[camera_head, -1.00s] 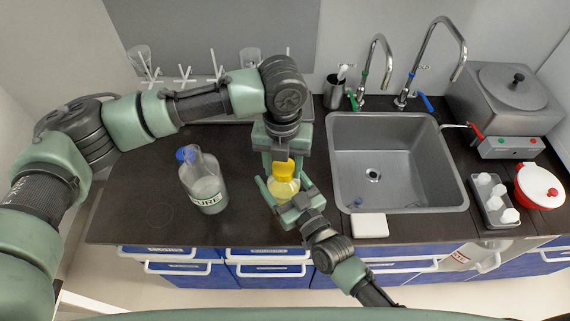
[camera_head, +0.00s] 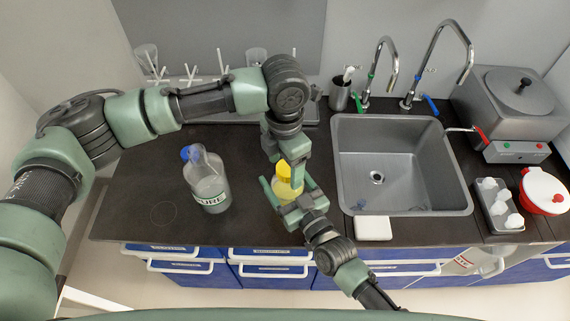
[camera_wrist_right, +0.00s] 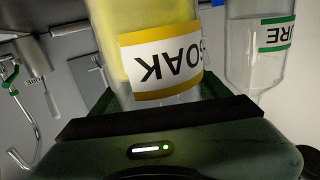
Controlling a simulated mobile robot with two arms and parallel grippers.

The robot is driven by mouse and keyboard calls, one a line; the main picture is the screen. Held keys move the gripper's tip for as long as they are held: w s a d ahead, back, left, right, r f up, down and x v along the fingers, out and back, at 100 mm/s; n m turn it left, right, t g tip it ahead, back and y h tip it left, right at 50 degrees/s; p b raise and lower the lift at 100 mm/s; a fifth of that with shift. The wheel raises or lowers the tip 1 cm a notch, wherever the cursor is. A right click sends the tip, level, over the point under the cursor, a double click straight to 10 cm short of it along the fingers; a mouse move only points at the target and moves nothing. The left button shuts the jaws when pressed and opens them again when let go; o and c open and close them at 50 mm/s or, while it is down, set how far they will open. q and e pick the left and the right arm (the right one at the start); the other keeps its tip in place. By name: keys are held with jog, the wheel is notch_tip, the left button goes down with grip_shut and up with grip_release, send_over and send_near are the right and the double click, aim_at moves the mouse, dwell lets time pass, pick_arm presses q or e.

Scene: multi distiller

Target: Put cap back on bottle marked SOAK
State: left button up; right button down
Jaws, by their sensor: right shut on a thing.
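The bottle marked SOAK (camera_wrist_right: 160,65) is clear with yellow contents and a yellow-edged label, upside down in the right wrist view. In the head view its lower part (camera_head: 284,190) shows between the jaws of my right gripper (camera_head: 292,199), which is shut on it. The bottle stands upright above the counter's front part. A yellow cap (camera_head: 283,170) shows at the bottle's top. My left gripper (camera_head: 285,160) points down over the cap, with a finger beside it. Whether its jaws touch the cap is hidden.
A clear bottle with a blue cap and a green-edged label (camera_head: 208,182) stands left of my grippers. The sink (camera_head: 345,175) lies to the right, with a white block (camera_head: 373,228) at its front edge. A drying rack (camera_head: 225,115) is behind.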

pick_arm(q)
jog(key=shift+r, duration=2.25)
jog(key=shift+c, duration=0.4)
